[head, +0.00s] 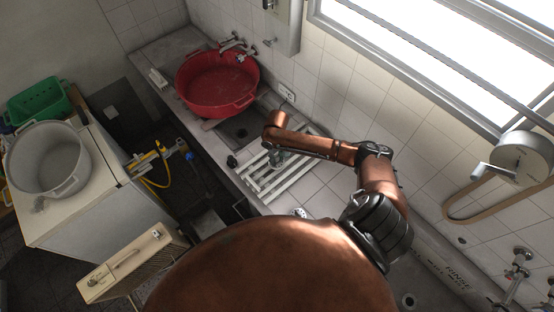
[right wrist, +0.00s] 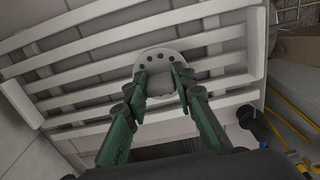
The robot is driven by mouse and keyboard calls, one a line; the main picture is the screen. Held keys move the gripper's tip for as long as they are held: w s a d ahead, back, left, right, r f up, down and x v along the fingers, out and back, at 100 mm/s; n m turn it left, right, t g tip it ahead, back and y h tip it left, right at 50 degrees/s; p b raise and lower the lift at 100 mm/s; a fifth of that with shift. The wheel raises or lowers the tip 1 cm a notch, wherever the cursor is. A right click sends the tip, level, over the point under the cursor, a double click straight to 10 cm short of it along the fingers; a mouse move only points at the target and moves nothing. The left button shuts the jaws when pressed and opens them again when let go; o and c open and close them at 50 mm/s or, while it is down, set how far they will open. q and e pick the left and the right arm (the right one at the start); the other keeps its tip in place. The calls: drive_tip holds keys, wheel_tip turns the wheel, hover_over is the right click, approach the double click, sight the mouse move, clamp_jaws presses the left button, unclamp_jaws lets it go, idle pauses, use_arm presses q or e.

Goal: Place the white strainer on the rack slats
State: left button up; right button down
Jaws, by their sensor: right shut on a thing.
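The white strainer (right wrist: 158,53) is a round piece with dark holes, seen in the right wrist view between my fingertips. My right gripper (right wrist: 160,80) is shut on it. The white rack slats (right wrist: 90,41) lie directly behind the strainer. I cannot tell whether the strainer touches them. In the head view my right gripper (head: 277,158) is over the upper part of the rack (head: 283,180), and the strainer is mostly hidden there. My left gripper is not in view.
A red basin (head: 216,104) stands beyond the rack, below the taps (head: 235,43). A small black object (head: 232,161) sits left of the rack. A small pale round item (head: 300,212) lies at the near end of the rack. The tiled wall (head: 345,95) bounds the right side.

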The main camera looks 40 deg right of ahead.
sight(277, 157)
drive_tip(key=shift+f, duration=0.45)
drive_tip(key=shift+f, duration=0.15)
drive_tip(key=c, duration=1.6)
unclamp_jaws()
wheel_tip(277, 157, up, 12)
drive_tip(key=shift+r, duration=0.2)
drive_tip(key=shift+c, duration=0.7)
